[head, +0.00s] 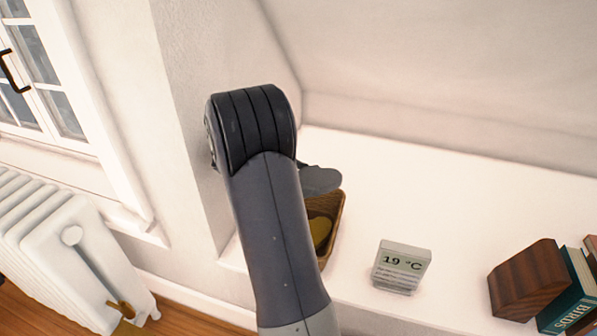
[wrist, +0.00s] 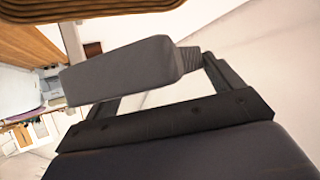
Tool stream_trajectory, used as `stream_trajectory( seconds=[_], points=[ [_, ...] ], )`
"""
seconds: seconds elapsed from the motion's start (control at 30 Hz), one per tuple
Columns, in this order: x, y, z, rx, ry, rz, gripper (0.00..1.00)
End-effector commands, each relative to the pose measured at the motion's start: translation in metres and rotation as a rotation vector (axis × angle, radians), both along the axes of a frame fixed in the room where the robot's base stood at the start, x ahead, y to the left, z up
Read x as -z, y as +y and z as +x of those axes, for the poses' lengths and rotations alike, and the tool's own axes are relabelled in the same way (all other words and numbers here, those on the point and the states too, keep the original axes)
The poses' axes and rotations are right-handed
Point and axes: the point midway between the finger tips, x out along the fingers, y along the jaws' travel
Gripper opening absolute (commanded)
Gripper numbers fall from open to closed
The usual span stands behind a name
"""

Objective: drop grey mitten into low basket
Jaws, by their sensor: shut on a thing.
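The grey mitten (wrist: 122,74) is held between the fingers of my gripper (wrist: 160,84) in the wrist view, with its ribbed cuff toward the right finger. In the head view part of the mitten (head: 321,180) shows just right of my arm, over the back of the low basket. The brown basket (head: 339,212) stands on the white ledge, partly hidden by my arm. A mustard-yellow thing (head: 320,231) lies inside it. A ribbed brown edge, seemingly the basket's (wrist: 90,10), crosses the top of the wrist view.
A small display reading 19 °C (head: 402,266) stands on the ledge (head: 440,200) right of the basket. A dark wooden block (head: 527,281) and books (head: 570,300) are farther right. A wall (head: 190,90) rises close on the left, with a radiator (head: 62,245) beyond it.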

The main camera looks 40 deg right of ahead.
Motion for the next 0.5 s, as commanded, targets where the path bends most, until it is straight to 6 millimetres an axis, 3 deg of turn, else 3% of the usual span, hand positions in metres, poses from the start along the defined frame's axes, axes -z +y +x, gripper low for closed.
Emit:
stream_trajectory(
  seconds=[0.3,0.5],
  points=[
    [0.038,0.000,0.000,-0.002,0.002,0.000,0.65],
    [0.049,0.000,0.000,-0.001,0.000,0.000,0.65]
  ],
)
